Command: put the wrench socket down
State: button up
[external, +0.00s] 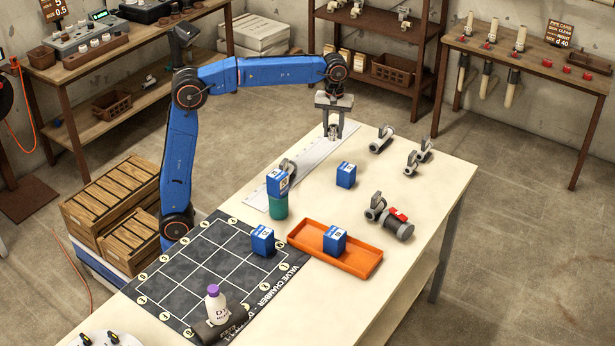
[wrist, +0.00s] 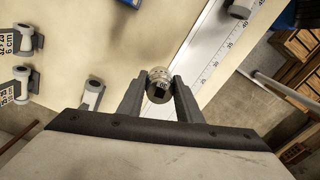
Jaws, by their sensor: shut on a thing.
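My gripper (external: 334,126) points down at the far end of the worktable (external: 440,190), near the far end of a long white ruler (external: 310,165). Its fingers are shut on the small metal wrench socket (external: 332,136). In the wrist view the socket (wrist: 158,86) is a grey cylinder with a dark square hole, held between the two fingertips (wrist: 160,96). The ruler (wrist: 205,50) lies just right of it there. I cannot tell whether the socket's lower end touches the surface.
Grey pipe fittings (external: 382,139) lie to the right, with a red-handled valve (external: 397,217) nearer. Blue boxes (external: 346,174), a green cylinder (external: 278,206), an orange tray (external: 303,232) and a dark grid mat (external: 170,283) are closer. Bare tabletop lies between gripper and fittings.

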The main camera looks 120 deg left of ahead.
jog(key=shift+a+r, duration=0.15)
jog(key=shift+r, duration=0.4)
jog(key=m, duration=0.2)
send_over(350, 130)
jog(key=shift+f, duration=4.7)
jog(key=shift+f, duration=0.15)
jog(key=o, duration=1.2)
jog(key=shift+c, duration=0.2)
